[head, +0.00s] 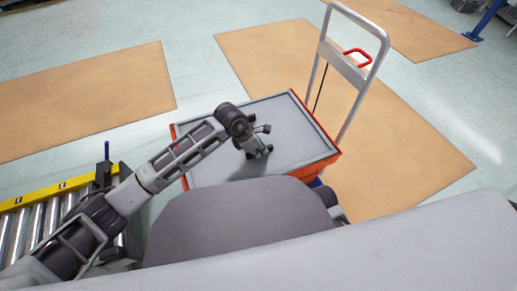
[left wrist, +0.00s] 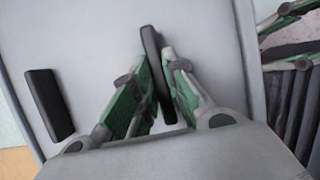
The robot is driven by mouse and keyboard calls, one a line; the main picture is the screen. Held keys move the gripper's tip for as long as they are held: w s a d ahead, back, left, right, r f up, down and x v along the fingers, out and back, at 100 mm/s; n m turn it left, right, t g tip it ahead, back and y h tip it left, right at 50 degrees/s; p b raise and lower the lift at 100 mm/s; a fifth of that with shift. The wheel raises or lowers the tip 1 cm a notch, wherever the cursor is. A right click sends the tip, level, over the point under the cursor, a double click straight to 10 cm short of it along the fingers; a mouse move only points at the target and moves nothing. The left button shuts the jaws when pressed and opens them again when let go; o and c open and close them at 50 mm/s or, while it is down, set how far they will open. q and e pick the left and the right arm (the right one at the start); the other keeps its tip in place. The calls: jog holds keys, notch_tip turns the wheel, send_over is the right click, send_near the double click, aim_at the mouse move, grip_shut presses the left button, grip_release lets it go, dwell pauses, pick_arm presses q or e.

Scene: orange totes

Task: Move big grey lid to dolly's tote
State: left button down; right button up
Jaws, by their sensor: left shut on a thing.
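The big grey lid (head: 290,122) lies flat over the orange tote (head: 325,168) on the dolly. Its tote shows only as an orange rim and side. My left gripper (head: 258,150) is over the lid, pointing down. In the left wrist view my left gripper (left wrist: 160,85) is shut on a black handle (left wrist: 153,50) of the lid. A second black handle (left wrist: 48,104) stands free at the left. Parts like those of my right gripper (left wrist: 290,30) show cut off at the right edge of that view; their state is unclear. The tote's inside is hidden.
The dolly's tall push handle (head: 350,70) with a red grip rises behind the tote. A roller conveyor (head: 35,225) with a yellow edge stands at the lower left. Tan floor mats (head: 85,95) and open floor lie around.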

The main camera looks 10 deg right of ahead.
pick_arm(q)
jog(key=c, duration=1.4)
grip_release()
jog(key=shift+f, duration=0.2)
jog(key=shift+o, duration=0.2)
jog(key=shift+a, duration=0.1)
jog(key=v, duration=1.2)
